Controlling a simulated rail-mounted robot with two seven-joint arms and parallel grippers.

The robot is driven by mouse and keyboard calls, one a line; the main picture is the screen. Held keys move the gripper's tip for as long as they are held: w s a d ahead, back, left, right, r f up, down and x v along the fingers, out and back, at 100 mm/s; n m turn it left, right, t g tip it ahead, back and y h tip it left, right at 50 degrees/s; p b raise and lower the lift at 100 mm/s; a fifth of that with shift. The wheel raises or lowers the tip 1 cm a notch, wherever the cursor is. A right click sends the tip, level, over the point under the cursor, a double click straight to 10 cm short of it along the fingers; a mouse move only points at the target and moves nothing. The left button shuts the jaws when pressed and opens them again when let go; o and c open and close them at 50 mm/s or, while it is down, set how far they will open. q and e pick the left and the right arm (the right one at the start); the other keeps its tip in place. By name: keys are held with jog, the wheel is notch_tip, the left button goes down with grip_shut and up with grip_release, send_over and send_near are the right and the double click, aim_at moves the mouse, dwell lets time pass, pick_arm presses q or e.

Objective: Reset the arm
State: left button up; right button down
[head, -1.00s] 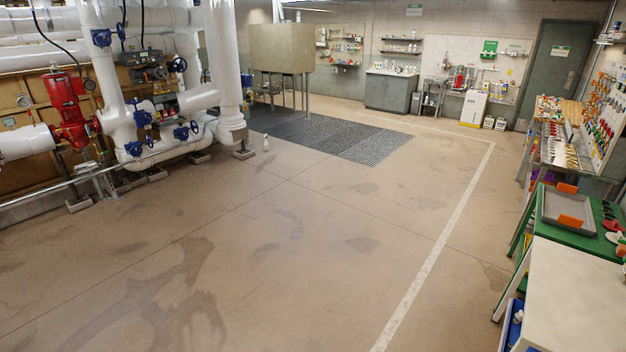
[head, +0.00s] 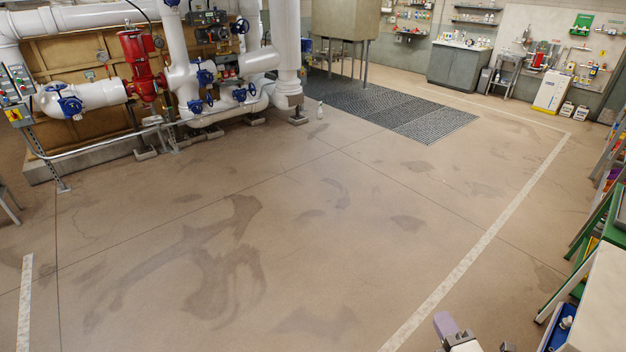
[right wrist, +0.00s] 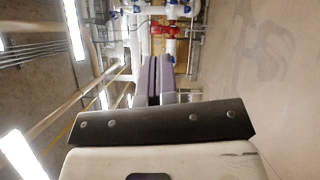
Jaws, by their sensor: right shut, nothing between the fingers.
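My right gripper (right wrist: 156,78) shows in the right wrist view with its two purple-grey fingers together and nothing between them. It points across open space towards the white pipes and red pump. In the head view the tip of my right gripper (head: 445,325) shows at the bottom edge, right of centre, above bare floor. It touches nothing that I can see. My left gripper is outside both views.
White pipes with blue valves (head: 206,75) and a red pump (head: 138,68) stand at the back left. A pale tabletop (head: 600,310) and a green stand (head: 597,225) are at the right edge.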

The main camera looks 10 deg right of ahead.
jog(key=s+a+f+m+g, duration=0.4)
jog(key=s+f+m+g, duration=0.15)
jog(key=s, duration=0.25)
jog(key=s+a+f+m+g, duration=0.45)
jog(key=s+m, duration=0.25)
jog(key=s, duration=0.2)
jog(key=s+a+f+m+g, duration=0.4)
jog(key=s+f+m+g, duration=0.15)
jog(key=s, duration=0.25)
jog(key=w+p+v, duration=0.2)
jog(key=p+v, duration=0.7)
jog(key=p, duration=0.1)
jog(key=w+r+p+v, duration=0.1)
jog(key=w+p+v, duration=0.1)
jog(key=p+v, duration=0.8)
jog(key=shift+w+d+r+t, duration=0.2)
jog(key=shift+w+r+t, duration=0.1)
jog(key=shift+t, duration=0.15)
